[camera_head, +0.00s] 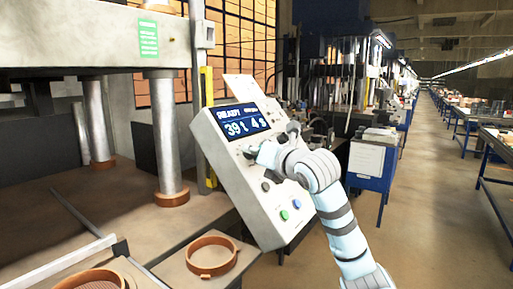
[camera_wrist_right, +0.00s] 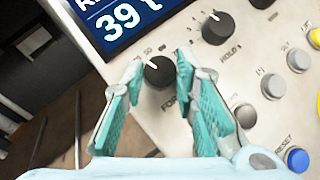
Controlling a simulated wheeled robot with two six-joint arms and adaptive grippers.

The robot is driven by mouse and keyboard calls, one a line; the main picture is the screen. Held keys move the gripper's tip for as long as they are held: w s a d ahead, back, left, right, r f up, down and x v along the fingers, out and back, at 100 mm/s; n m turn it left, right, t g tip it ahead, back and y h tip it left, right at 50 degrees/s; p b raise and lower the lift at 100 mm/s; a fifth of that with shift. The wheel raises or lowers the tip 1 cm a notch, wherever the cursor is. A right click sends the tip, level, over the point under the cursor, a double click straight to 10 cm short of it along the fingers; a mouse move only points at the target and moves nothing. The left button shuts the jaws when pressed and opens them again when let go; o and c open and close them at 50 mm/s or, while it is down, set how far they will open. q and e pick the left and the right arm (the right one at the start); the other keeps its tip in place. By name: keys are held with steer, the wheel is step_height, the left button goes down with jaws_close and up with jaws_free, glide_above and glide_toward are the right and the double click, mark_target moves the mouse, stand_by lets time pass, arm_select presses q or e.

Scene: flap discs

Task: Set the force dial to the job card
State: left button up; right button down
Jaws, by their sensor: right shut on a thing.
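The control panel (camera_head: 222,150) is a tilted pale box. Its blue display (camera_head: 243,121) reads READY, 39 t and 4 s; the 39 also shows in the right wrist view (camera_wrist_right: 122,16). The force dial (camera_wrist_right: 159,72) is a black knob with a white pointer line, its label partly hidden. My right gripper (camera_wrist_right: 160,66) has its teal fingers on both sides of this dial and is shut on it. In the head view the right gripper (camera_head: 257,152) covers the dial. A pale card (camera_head: 245,88) stands at the panel's top; its writing is not legible. My left gripper is out of view.
A second black dial, marked HOLD (camera_wrist_right: 218,28), sits close to the right gripper. Several round buttons, including a blue RESET (camera_wrist_right: 297,159), lie to the right. A press column (camera_head: 166,135) and a brown ring (camera_head: 211,257) are left of the panel.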

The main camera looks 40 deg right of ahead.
stand_by(0.5)
steer(key=c, duration=1.3)
jaws_free()
steer(key=shift+s, duration=0.1)
steer(key=v, duration=1.1)
steer(key=shift+s+a, duration=0.25)
steer(key=shift+s, duration=0.05)
